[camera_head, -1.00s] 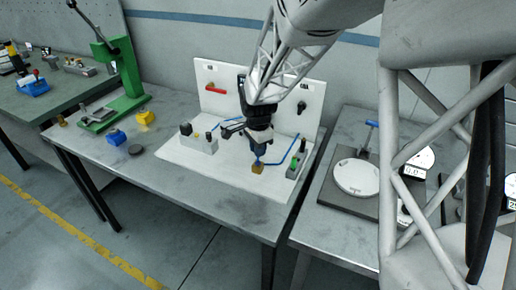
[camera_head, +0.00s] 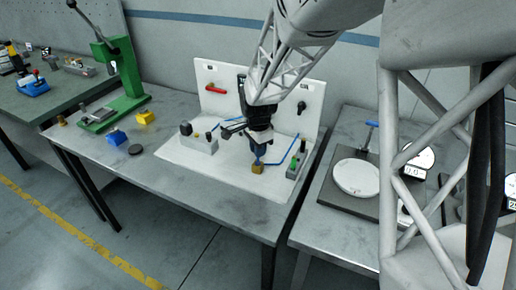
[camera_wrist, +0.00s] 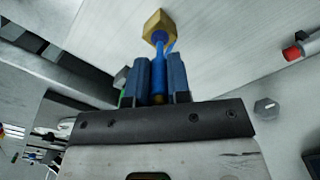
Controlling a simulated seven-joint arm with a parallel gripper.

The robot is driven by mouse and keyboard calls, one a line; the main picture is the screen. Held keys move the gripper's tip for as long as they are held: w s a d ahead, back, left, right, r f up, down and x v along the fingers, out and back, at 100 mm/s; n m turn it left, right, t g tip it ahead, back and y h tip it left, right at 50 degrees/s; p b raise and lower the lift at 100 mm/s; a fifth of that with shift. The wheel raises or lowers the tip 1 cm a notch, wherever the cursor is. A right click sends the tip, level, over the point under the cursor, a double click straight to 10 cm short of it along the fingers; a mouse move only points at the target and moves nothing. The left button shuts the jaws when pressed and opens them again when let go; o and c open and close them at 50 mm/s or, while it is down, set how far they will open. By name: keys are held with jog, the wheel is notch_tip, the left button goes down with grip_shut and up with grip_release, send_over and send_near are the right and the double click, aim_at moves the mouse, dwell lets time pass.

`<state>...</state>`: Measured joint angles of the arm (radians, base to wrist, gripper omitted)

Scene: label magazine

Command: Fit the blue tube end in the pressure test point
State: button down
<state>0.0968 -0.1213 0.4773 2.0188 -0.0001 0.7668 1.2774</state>
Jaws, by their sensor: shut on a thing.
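The blue tube end (camera_wrist: 159,55) is pinched between the two dark blue fingers of my gripper (camera_wrist: 160,78) in the wrist view. It points away from the fingers at a brass hexagonal fitting (camera_wrist: 157,24). The tip meets or overlaps the fitting's dark opening in the picture; I cannot tell how deep it sits. In the head view my gripper (camera_head: 259,150) hangs low over the white board, with the brass fitting (camera_head: 257,169) just below it. The blue tube (camera_head: 284,160) curves off to the right toward a grey block.
The white base board (camera_head: 215,178) has an upright back panel with a red handle (camera_head: 216,88). A grey block (camera_head: 297,167) with green and black parts stands right of my gripper. Another grey block (camera_head: 200,145) with black knobs stands left. The board's front is clear.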

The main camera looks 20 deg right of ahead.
aim_at(258, 161)
jog(key=shift+f, duration=1.8)
jog(key=c, duration=1)
grip_release()
jog(key=shift+r, duration=3.9)
